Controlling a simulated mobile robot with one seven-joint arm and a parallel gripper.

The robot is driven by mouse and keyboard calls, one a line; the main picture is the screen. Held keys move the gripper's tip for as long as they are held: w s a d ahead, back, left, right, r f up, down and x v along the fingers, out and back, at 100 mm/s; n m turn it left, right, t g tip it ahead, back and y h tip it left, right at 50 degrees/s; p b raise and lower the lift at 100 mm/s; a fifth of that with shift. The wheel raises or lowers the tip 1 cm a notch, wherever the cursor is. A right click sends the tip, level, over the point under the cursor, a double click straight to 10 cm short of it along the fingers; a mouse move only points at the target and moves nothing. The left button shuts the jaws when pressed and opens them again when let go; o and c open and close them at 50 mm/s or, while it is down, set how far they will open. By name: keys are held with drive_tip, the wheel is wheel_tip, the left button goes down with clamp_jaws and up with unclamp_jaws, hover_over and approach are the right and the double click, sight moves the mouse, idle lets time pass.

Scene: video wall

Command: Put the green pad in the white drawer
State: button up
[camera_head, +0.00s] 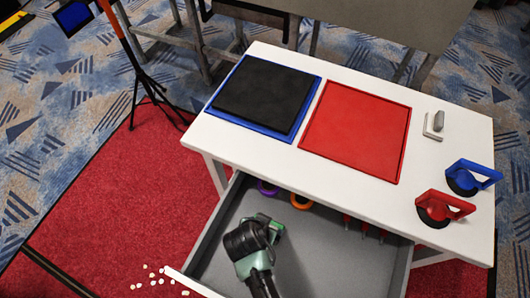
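The white drawer (188,283) is pulled open below the white table. Its grey inside shows. My gripper (262,228) is over the left part of the drawer, seen from behind and above. Its fingertips are hidden by my dark wrist, so I cannot tell whether it is open or shut. Green shows around my wrist and gripper, but I cannot tell whether any of it is the green pad. No separate green pad is clear in this view.
On the white table (455,140) lie a black pad (268,90) on a blue tray (227,118), a red tray (355,130), a grey bracket (436,125) and blue (470,177) and red (442,207) suction-cup-like handles. Purple (267,188) and orange (300,201) rings are at the drawer's back.

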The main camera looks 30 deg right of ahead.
wheel_tip(320, 180, down, 2)
drive_tip(key=shift+f, duration=0.15)
drive_tip(key=o, duration=0.9)
